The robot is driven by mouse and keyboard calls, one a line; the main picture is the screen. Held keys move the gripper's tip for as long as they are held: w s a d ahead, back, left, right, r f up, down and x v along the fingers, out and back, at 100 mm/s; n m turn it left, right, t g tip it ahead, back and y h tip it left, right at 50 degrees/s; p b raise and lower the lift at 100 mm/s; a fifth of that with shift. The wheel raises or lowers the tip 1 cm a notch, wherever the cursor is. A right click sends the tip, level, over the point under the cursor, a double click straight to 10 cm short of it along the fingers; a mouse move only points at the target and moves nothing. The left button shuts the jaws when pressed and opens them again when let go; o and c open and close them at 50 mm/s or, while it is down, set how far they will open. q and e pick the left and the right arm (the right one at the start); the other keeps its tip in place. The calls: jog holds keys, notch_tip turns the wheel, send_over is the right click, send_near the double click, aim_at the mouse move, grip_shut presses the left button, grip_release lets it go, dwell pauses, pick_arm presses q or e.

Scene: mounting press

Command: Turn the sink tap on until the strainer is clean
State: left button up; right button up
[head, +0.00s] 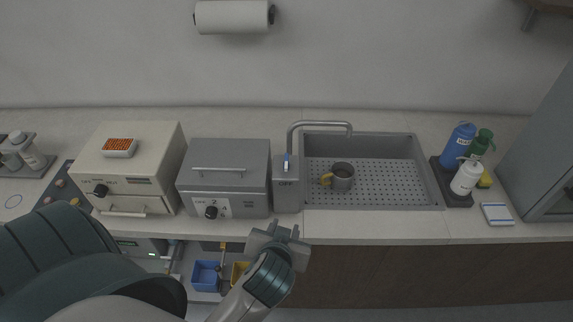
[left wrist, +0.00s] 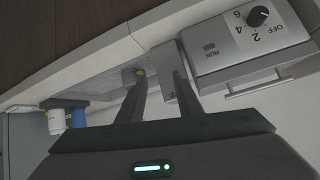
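The sink (head: 432,185) is a grey basin with a perforated floor, set in the counter. A curved grey tap (head: 320,125) reaches over it from the left. A small blue-and-white tap lever (head: 287,162) stands on a grey block (head: 288,196) marked OFF. A brownish cup-shaped thing with a yellow handle, seemingly the strainer (head: 342,176), sits in the sink below the spout; I cannot see how clean it is. My left gripper (head: 283,232) is in front of the counter edge, below the OFF block. Its fingers (left wrist: 160,80) are apart and empty in the left wrist view.
A grey box with a knob (head: 223,178) stands left of the tap block, and a beige oven-like box (head: 128,170) beyond it. Bottles (head: 458,145) on a dark tray stand right of the sink. A blue bin (head: 206,276) is below the counter.

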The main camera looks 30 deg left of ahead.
aim_at(286, 162)
pick_arm(q)
notch_tip(286, 162, up, 11)
jog(key=w+a+n+t+y, duration=0.1)
jog(key=w+n+t+y, duration=0.1)
jog(key=n, duration=0.1)
jog(key=shift+w+a+f+y, duration=0.15)
jog(key=shift+w+a+y, duration=0.2)
jog(key=shift+a+y, duration=0.05)
jog(key=shift+w+f, duration=0.15)
jog(key=p+x, duration=0.1)
jog(key=x, duration=0.7)
jog(key=p+x, duration=0.1)
jog(key=x, duration=0.7)
jog(key=shift+w+r, duration=0.2)
jog(key=shift+r, duration=0.05)
jog(key=shift+w+a+f+p, duration=0.25)
jog(key=shift+w+p, duration=0.05)
jog(key=shift+w, duration=0.05)
